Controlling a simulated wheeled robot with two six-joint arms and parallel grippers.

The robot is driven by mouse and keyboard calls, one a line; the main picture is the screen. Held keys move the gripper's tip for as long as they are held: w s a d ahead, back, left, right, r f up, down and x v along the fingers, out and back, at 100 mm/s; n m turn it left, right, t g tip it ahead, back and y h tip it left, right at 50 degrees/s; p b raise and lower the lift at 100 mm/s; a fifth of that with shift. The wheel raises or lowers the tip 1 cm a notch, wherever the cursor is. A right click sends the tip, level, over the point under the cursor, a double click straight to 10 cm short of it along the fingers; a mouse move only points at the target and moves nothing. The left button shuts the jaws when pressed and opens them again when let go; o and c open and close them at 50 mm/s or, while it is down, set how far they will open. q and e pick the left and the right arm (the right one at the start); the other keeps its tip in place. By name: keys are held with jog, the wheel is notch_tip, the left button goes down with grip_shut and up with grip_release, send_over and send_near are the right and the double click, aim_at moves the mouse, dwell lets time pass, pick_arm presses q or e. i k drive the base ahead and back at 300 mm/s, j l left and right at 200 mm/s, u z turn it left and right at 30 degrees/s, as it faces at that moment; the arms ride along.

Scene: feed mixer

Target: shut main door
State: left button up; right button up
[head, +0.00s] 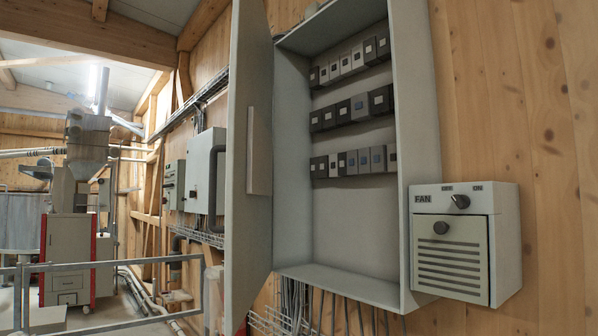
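A tall grey electrical cabinet (340,230) is fixed to the wooden wall in the middle of the head view. Its large grey door (245,215) hangs on the left side and stands wide open, swung out from the wall. A long vertical light strip, seemingly a handle or a pocket (258,150), sits on the door's face toward the inside. The cabinet's interior is exposed, with three rows of breakers (350,110). Neither of my grippers shows in this view, and nothing touches the door.
A FAN box (508,235) with a rotary switch (460,201) and a slotted, knobbed cover (452,262) is right of the cabinet. Cables (300,303) hang below it. Other grey boxes (204,170), a metal railing (110,262) and a machine (70,250) stand at left.

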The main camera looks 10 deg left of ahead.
aim_at(247, 230)
jog(key=i+j+z, duration=0.1)
jog(key=j, duration=0.25)
jog(key=i+j, duration=0.3)
jog(key=i+j+z, duration=0.15)
jog(key=j, duration=0.25)
jog(key=i+j, duration=0.15)
jog(key=j, duration=0.25)
jog(key=i+j+z, duration=0.15)
jog(key=j, duration=0.2)
jog(key=i+j, duration=0.2)
jog(key=j, duration=0.2)
jog(key=i+j+z, duration=0.15)
jog(key=j, duration=0.25)
jog(key=j+z, duration=0.2)
jog(key=j, duration=0.2)
jog(key=k+j+z, duration=0.2)
jog(key=j, duration=0.15)
jog(key=j+z, duration=0.25)
jog(key=j, duration=0.15)
jog(key=k+j+z, duration=0.3)
jog(key=k+j, duration=0.05)
